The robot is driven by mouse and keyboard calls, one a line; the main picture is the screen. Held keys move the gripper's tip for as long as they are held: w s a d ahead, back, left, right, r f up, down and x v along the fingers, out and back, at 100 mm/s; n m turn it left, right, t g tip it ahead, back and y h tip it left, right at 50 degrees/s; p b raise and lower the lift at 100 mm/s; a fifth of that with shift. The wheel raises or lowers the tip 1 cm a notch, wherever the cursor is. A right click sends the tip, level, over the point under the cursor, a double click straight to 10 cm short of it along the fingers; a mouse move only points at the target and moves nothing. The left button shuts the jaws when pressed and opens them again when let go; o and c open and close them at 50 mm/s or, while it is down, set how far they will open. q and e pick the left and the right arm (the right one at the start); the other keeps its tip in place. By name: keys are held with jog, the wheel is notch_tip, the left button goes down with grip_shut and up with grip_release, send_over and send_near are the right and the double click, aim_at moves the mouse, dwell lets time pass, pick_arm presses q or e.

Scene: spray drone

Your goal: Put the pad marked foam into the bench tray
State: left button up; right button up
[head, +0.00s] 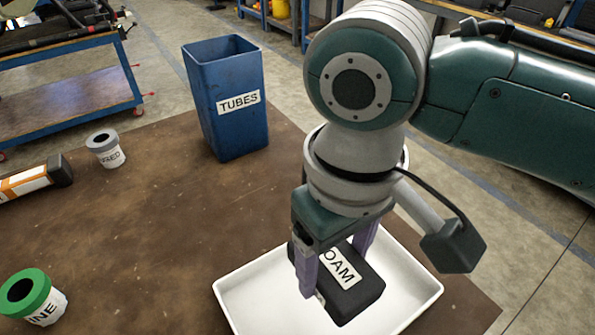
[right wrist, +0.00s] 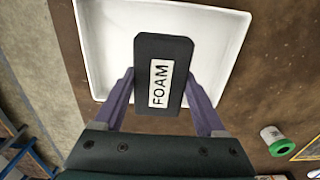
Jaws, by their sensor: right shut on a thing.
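The black pad with a white FOAM label (head: 355,288) is between the two purple fingers of my right gripper (head: 335,264), which is shut on it. In the right wrist view the pad (right wrist: 174,62) sits between both fingertips (right wrist: 160,88). The white bench tray (head: 262,297) is directly below the pad at the front of the bench. The pad appears over the inside of the tray; whether it touches the tray floor I cannot tell. My left gripper does not show.
A blue bin marked TUBES (head: 230,105) stands at the bench's back. A small grey-rimmed pot (head: 105,150), a green-rimmed pot (head: 32,300) and a dark bottle with an orange label (head: 35,182) are at left. The brown bench (head: 165,220) is clear between them and the tray.

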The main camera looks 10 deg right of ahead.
aim_at(335, 261)
jog(key=shift+f+b, duration=0.85)
jog(key=shift+f, duration=2)
jog(key=shift+f, duration=0.2)
jog(key=o, duration=1.2)
jog(key=shift+o, duration=0.2)
jog(key=shift+r, duration=0.1)
notch_tip(335, 261, up, 12)
jog(key=p, duration=0.3)
jog(key=shift+r+p, duration=0.1)
jog(key=shift+p, duration=0.3)
jog(key=s+a+y, duration=0.1)
jog(key=s+a+f+t+y, duration=0.1)
jog(key=s, duration=0.1)
jog(key=s+a+y, duration=0.1)
jog(key=s, duration=0.1)
jog(key=shift+s+f, duration=0.1)
jog(key=shift+f, duration=0.15)
jog(key=s+d+m+t+h, duration=0.2)
jog(key=s+d, duration=0.5)
jog(key=d, duration=0.5)
jog(key=shift+d+t+h, duration=0.25)
jog(key=shift+t+h, duration=0.05)
jog(key=shift+h, duration=0.1)
